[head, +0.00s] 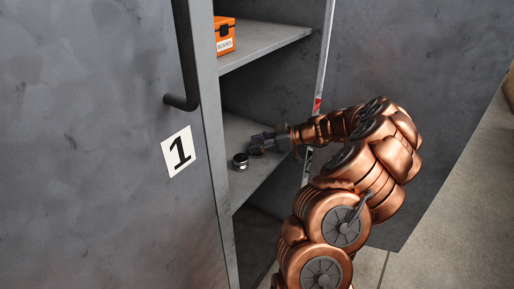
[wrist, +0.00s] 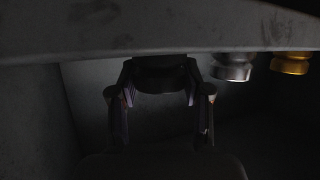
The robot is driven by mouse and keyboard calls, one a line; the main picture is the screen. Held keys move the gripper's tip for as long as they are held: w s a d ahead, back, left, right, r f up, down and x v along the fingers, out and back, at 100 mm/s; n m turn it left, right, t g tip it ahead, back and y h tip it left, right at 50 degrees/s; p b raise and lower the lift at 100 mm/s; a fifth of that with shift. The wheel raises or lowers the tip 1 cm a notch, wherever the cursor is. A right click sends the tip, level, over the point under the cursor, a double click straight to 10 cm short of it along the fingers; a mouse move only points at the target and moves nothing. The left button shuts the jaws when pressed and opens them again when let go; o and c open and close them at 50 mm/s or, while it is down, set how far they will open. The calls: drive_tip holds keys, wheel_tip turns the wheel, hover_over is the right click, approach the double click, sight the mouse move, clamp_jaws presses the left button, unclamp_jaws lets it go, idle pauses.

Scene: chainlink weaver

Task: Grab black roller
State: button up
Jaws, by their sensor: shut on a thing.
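The black roller (wrist: 160,73) shows as a dark round shape in the wrist view, at the shelf surface. My gripper (wrist: 159,88) has one finger on each side of it and is shut on it. In the head view my gripper (head: 262,141) reaches in over the middle shelf from the right. There the roller is hard to tell from the dark fingers. The wrist picture is dark and appears upside down, with the shelf (wrist: 100,42) across the top.
A silver roller (wrist: 232,67) and a gold roller (wrist: 291,64) stand beside the black one. An orange box (head: 225,37) sits on the upper shelf. The cabinet door marked 1 (head: 179,152) is at left.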

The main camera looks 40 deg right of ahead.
clamp_jaws()
drive_tip(key=shift+r, duration=0.1)
